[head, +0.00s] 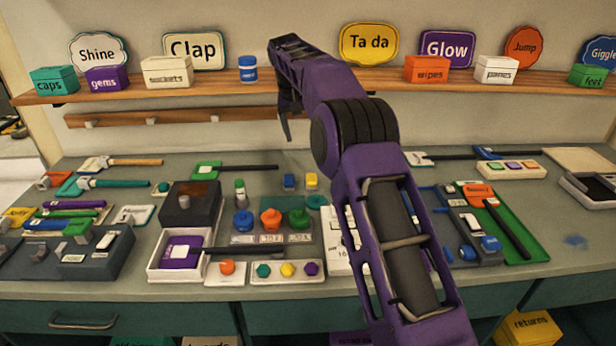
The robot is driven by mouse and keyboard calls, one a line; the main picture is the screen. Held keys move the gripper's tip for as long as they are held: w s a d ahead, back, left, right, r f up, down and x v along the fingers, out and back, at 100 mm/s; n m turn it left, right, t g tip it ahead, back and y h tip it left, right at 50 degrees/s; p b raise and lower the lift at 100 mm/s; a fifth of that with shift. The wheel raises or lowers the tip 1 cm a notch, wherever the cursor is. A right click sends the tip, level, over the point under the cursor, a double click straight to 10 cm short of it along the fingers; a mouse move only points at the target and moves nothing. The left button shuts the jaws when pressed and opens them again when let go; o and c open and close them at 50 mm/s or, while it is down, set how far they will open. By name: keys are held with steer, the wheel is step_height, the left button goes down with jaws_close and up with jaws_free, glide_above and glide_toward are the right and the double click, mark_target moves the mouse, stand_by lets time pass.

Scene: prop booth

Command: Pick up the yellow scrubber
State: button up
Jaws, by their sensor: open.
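A small yellow block (311,180), which looks like the yellow scrubber, stands on the grey counter (330,280) near the middle, just right of a similar blue block (289,182). It is too small to be sure of its kind. My gripper (287,128) hangs at the end of my purple arm, in front of the back wall and above and beyond the blocks. It is open, and nothing shows in it. The yellow block is apart from the gripper and clear of my arm in this view.
Blue, orange and green knobs (271,221) stand in front of the blocks. A dark box (190,205) is to the left, and a green tray (515,235) to the right. A shelf (210,82) with small boxes runs along the wall. My arm hides part of the counter.

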steer(key=b, duration=0.1)
glide_above(311, 178)
steer(key=s, duration=0.2)
steer(key=f, duration=1)
steer(key=shift+w+a+f, duration=0.15)
steer(key=shift+a+f, duration=0.2)
steer(key=shift+a, duration=0.05)
steer(key=shift+x, duration=3.25)
steer(key=shift+a, duration=0.15)
jaws_close()
